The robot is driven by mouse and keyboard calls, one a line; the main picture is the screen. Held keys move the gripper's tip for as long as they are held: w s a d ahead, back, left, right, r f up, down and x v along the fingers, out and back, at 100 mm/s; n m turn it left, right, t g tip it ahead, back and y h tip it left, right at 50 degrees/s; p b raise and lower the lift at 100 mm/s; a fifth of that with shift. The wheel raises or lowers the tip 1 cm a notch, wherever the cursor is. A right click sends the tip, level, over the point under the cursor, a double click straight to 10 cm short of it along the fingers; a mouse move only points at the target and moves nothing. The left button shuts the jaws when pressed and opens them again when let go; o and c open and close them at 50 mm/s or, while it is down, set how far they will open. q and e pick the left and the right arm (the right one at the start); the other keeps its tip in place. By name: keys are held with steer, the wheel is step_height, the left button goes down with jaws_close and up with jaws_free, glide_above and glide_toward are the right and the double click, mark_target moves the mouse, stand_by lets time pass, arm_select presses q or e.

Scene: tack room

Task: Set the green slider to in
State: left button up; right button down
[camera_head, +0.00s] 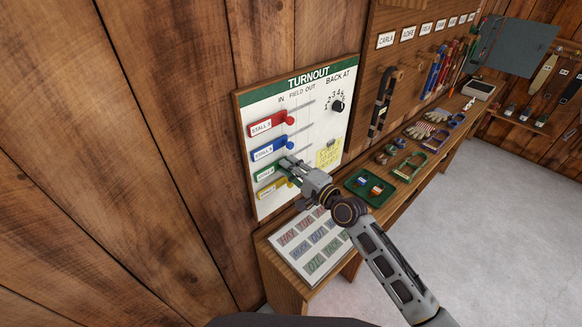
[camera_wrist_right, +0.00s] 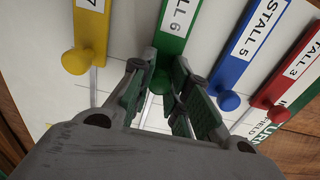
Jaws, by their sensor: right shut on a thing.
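The green slider (camera_head: 264,173), labelled STALL 6, sits on the white TURNOUT board (camera_head: 322,122), between the blue slider (camera_head: 268,149) above and the yellow slider (camera_head: 271,189) below. My right gripper (camera_head: 287,166) reaches it from the right and covers its knob in the head view. In the right wrist view, the fingers (camera_wrist_right: 160,92) are closed around the round green knob (camera_wrist_right: 160,80). The knob lies roughly in line with the neighbouring knobs. The board's headings read IN, FIELD and OUT from left to right. My left gripper is not in view.
The red slider (camera_head: 267,124) is at the top.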

steer(key=c, duration=1.3)
jaws_free()
steer(key=shift+s+a, duration=0.2)
steer(key=shift+a, duration=0.1)
steer(key=shift+w+a, duration=0.1)
steer(key=shift+d, duration=0.2)
steer(key=v, duration=1.1)
steer(key=shift+s+d, duration=0.15)
steer(key=shift+s, duration=0.15)
